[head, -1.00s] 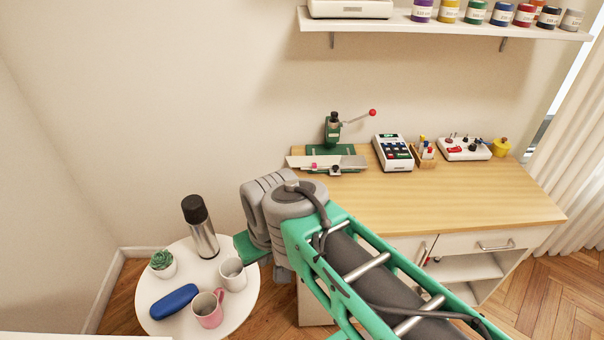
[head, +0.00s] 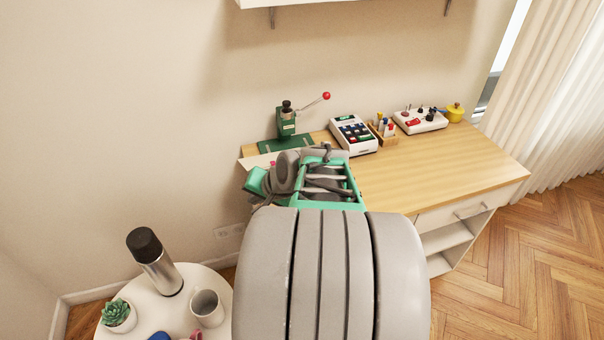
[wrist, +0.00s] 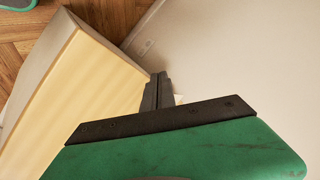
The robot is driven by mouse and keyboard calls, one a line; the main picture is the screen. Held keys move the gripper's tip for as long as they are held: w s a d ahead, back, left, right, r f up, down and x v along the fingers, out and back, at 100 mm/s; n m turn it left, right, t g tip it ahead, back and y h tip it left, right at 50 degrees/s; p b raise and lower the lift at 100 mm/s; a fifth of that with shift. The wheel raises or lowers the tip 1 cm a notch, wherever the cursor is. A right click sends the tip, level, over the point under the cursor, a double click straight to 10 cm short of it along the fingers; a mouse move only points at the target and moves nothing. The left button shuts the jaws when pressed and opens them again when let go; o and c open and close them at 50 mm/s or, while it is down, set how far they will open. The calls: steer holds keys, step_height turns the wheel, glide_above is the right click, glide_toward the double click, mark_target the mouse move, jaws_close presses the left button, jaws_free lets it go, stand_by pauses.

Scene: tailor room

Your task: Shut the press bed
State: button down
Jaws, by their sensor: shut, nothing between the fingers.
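The green press (head: 287,124) stands at the left back corner of the wooden bench, its lever ending in a red knob (head: 326,96). Its pale flat bed (head: 258,160) lies in front of the green base (head: 288,145) and juts left; my arm hides much of it. My gripper's fingers (wrist: 159,80) are shut and empty in the wrist view, between the bench edge and the wall. A small pale patch shows beside them, too little to identify. In the head view my arm hides the fingertips, so I cannot tell if they touch the bed.
The bench top (head: 440,165) is clear in the middle. A calculator-like device (head: 354,135), a pen holder (head: 384,128) and a control box (head: 420,119) line its back. A round side table with a flask (head: 155,262), a cup (head: 207,308) and a plant (head: 118,315) stands at lower left.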

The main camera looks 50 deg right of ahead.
steer(key=s+d+f+m+t+h+b, duration=0.15)
steer(key=s+d+m, duration=0.3)
steer(key=d, duration=0.45)
steer(key=s+d+m+t+h+b, duration=0.1)
steer(key=s+d+m+t+h, duration=0.15)
steer(key=d+m, duration=0.5)
steer(key=shift+n, duration=0.8)
steer(key=x, duration=0.4)
steer(key=d+x, duration=0.1)
steer(key=x, duration=0.8)
steer(key=shift+s+d+r, duration=0.1)
steer(key=shift+d+r, duration=0.25)
steer(key=shift+r, duration=0.05)
steer(key=shift+w+d, duration=0.1)
steer(key=shift+w, duration=0.15)
steer(key=w+d, duration=0.1)
steer(key=w, duration=0.1)
steer(key=w+d, duration=0.1)
steer(key=w, duration=0.1)
steer(key=w+d+b, duration=0.1)
steer(key=w, duration=0.1)
steer(key=shift+d+f, duration=0.15)
steer(key=shift+d, duration=0.05)
steer(key=shift+w+d+r, duration=0.1)
steer(key=shift+r, duration=0.1)
